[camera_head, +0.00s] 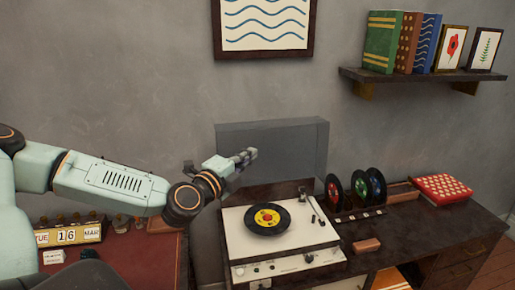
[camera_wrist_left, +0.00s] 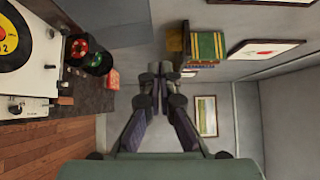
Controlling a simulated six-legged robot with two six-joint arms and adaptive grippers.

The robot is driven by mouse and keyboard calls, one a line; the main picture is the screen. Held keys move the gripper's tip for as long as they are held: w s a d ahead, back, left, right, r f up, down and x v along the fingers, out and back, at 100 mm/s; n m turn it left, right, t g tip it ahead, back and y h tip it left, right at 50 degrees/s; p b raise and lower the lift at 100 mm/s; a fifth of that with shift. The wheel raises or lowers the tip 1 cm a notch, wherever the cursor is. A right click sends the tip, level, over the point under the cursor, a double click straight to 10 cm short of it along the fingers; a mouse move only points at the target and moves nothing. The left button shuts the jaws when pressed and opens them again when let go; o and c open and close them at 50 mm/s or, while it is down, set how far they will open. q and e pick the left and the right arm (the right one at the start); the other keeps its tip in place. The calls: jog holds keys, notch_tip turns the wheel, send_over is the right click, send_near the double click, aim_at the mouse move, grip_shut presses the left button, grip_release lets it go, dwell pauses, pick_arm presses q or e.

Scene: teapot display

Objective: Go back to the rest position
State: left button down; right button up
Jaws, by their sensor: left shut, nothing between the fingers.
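My left arm comes in from the left in the head view. Its gripper (camera_head: 246,156) is in the air above and behind the left side of the record player (camera_head: 240,222), in front of the raised lid. In the left wrist view the gripper (camera_wrist_left: 161,70) has its fingertips together, with nothing between them. A black record with a yellow and red label (camera_head: 267,219) lies on the player. It also shows at the left edge of the left wrist view (camera_wrist_left: 12,38). My right gripper is not in either view.
The clear lid (camera_head: 290,150) stands up behind the player. Several upright records (camera_head: 360,187) and a red dotted box (camera_head: 441,187) stand on the dark cabinet to the right. A shelf (camera_head: 420,80) with books is above. A calendar (camera_head: 70,235) sits on the left table.

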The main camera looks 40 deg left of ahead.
pick_arm(q)
jog(key=s+d+f+n+g+h+b, duration=0.1)
jog(key=s+d+f+n+g+b, duration=0.25)
jog(key=f+n, duration=0.45)
jog(key=s+d+f+n+g+h+b, duration=0.1)
jog(key=s+d+f+n+g+b, duration=0.2)
jog(key=d+f+n, duration=0.5)
jog(key=s+d+f+n+g+h+b, duration=0.1)
jog(key=s+f+n+g+b, duration=0.25)
jog(key=f, duration=0.75)
jog(key=s+d+f+g+b, duration=0.1)
jog(key=s+f+g+b, duration=0.1)
jog(key=s+f, duration=0.6)
jog(key=s+d+f+m+g+y+b, duration=0.1)
jog(key=s+d+f+g+b, duration=0.1)
jog(key=s+f+b, duration=0.3)
jog(key=s+d+f+g+b, duration=0.1)
jog(key=s+f+g+b, duration=0.2)
jog(key=s+f, duration=0.8)
jog(key=shift+s+d+f+m+g+y+b, duration=0.15)
jog(key=shift+d+f+m+g+y+b, duration=0.2)
jog(key=shift+f+g, duration=0.4)
